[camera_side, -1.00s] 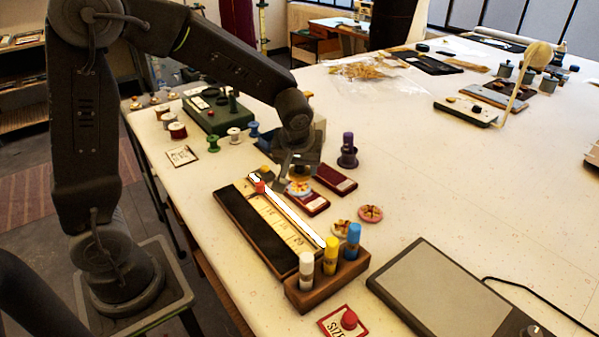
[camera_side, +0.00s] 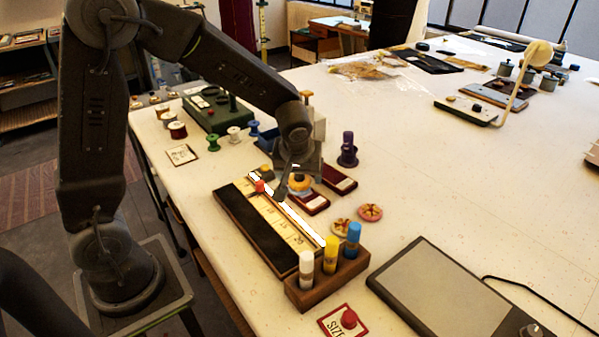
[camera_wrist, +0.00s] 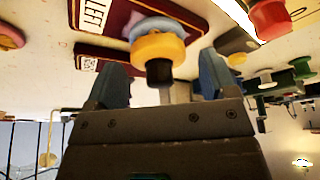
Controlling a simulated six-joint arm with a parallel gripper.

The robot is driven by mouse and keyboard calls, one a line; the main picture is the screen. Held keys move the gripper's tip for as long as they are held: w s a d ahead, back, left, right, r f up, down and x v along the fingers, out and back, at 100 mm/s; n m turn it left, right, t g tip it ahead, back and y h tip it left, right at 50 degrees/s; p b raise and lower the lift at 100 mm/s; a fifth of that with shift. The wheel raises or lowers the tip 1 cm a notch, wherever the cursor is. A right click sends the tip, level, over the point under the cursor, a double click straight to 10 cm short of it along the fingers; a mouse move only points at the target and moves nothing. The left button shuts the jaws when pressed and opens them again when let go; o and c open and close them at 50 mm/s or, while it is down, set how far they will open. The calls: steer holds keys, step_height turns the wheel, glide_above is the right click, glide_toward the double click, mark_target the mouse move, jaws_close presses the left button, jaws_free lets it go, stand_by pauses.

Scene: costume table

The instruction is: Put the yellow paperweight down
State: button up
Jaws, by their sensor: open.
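The yellow paperweight (camera_wrist: 158,46), a round disc with a dark knob, shows in the wrist view against a pale blue round piece (camera_wrist: 155,24). In the side view the yellow paperweight (camera_side: 300,183) is beneath my gripper (camera_side: 297,172), above a dark red labelled case (camera_side: 314,203). My gripper (camera_wrist: 161,62) is open in the wrist view, with one finger on each side of the knob and visible space between. The paperweight's underside is hidden, so I cannot tell exactly how it rests.
A long case with a ruler strip (camera_side: 255,227) and red knob lies left of the paperweight. A wooden holder (camera_side: 328,282) with glue sticks stands in front. Another dark red case (camera_side: 340,180) and a purple spool (camera_side: 348,156) are close right.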

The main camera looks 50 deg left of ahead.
steer(key=v, duration=1.2)
steer(key=s+d+r+m+t+h, duration=0.1)
steer(key=s+m, duration=0.3)
steer(key=s, duration=0.4)
steer(key=s+d+r+m+t+h, duration=0.1)
steer(key=s+m+h, duration=0.1)
steer(key=s+m, duration=0.3)
steer(key=s, duration=0.3)
steer(key=shift+r, duration=0.3)
